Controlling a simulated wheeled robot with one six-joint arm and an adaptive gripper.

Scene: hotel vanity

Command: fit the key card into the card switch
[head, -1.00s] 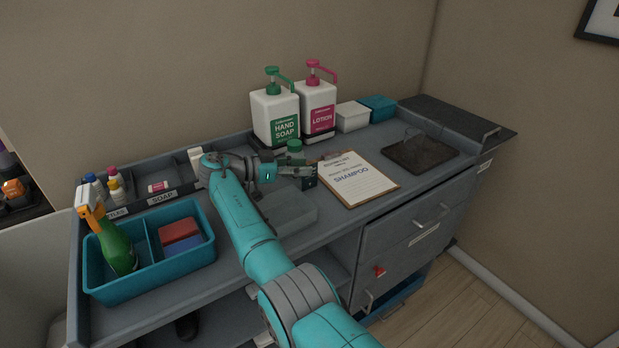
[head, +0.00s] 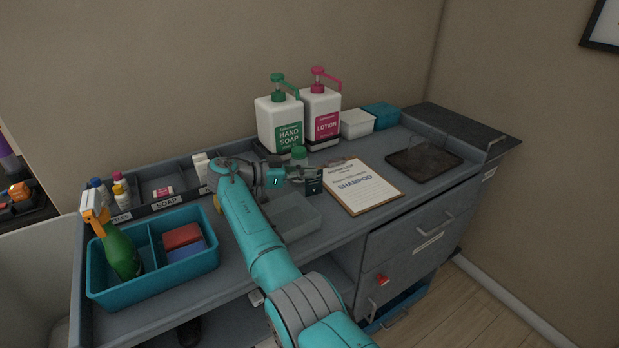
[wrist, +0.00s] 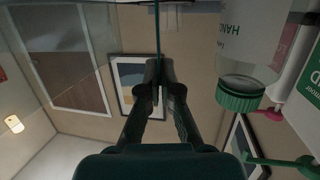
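My gripper (head: 312,172) is above the counter, in front of the soap and lotion bottles and at the left edge of the clipboard. Its fingers are closed on what looks like the key card (head: 314,184), a small dark card with pale marks that hangs below the fingertips. In the wrist view the fingers (wrist: 160,90) are nearly together, and the card (wrist: 157,32) is seen edge-on as a thin dark teal line running up from them. I cannot pick out the card switch; it may be hidden by the card or the gripper.
A hand soap bottle (head: 279,122) and a lotion bottle (head: 321,112) stand behind the gripper. A clipboard (head: 363,187) lies to the right, a grey translucent bin (head: 300,222) below. A teal caddy (head: 150,284) is at the left. A dark tray (head: 424,160) lies further right.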

